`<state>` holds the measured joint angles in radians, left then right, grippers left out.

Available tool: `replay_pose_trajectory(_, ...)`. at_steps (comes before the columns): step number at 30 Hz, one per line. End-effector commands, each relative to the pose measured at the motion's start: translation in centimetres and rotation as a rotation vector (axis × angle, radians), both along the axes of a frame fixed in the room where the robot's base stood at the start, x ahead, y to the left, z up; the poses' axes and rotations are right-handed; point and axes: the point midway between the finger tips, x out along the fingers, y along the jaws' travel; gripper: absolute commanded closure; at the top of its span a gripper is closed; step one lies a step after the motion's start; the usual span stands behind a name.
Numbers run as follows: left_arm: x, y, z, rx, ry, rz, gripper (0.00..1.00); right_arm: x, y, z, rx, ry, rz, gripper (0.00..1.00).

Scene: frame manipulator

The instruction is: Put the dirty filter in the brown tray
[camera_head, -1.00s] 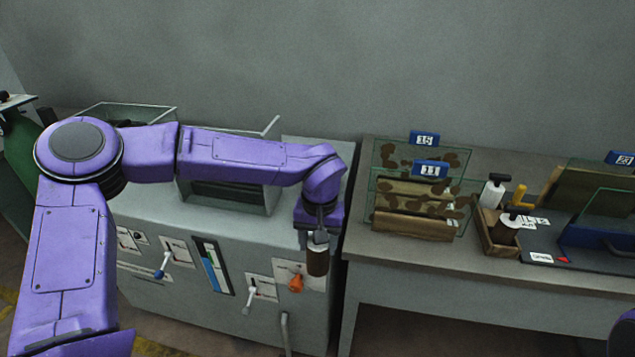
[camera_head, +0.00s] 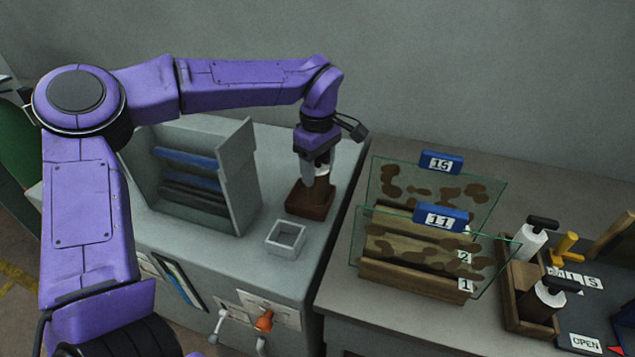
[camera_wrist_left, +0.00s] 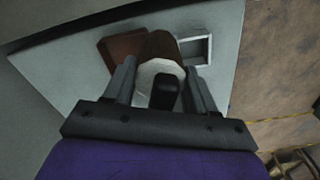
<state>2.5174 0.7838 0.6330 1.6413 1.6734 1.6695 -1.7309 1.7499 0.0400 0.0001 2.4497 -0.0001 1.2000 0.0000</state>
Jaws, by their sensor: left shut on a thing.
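My left gripper (camera_head: 319,170) is shut on the dirty filter (camera_head: 320,186), a brown cylinder with a white top and a black handle. The filter hangs upright at the brown tray (camera_head: 299,209), on the right part of the grey cabinet top. The filter's lower end blends with the tray, so I cannot tell whether it touches the bottom. In the left wrist view the filter (camera_wrist_left: 160,46) sits between both fingers (camera_wrist_left: 163,88), overlapping the right side of the brown tray (camera_wrist_left: 112,46). My right gripper is out of view.
A small light-grey square tray (camera_head: 287,232) stands just in front of the brown tray. A rack (camera_head: 205,180) stands left. On the right table are spotted glass plates (camera_head: 430,230) in a wooden holder and a wooden box (camera_head: 517,300) with white and brown handled filters.

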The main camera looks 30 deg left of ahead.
Motion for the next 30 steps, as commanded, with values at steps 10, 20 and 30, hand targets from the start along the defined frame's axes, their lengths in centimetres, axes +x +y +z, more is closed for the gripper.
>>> replay_pose_trajectory(10, 6.8, 5.7, -6.3, 0.004, 0.011, -0.004, 0.77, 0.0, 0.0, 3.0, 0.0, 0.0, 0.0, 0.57)
replay_pose_trajectory(20, 8.1, 6.9, -10.6, 0.002, 0.01, -0.007, 0.77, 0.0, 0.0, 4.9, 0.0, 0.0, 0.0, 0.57)
replay_pose_trajectory(30, 8.2, 6.9, -11.9, 0.002, 0.006, -0.007, 0.77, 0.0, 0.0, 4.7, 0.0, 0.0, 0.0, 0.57)
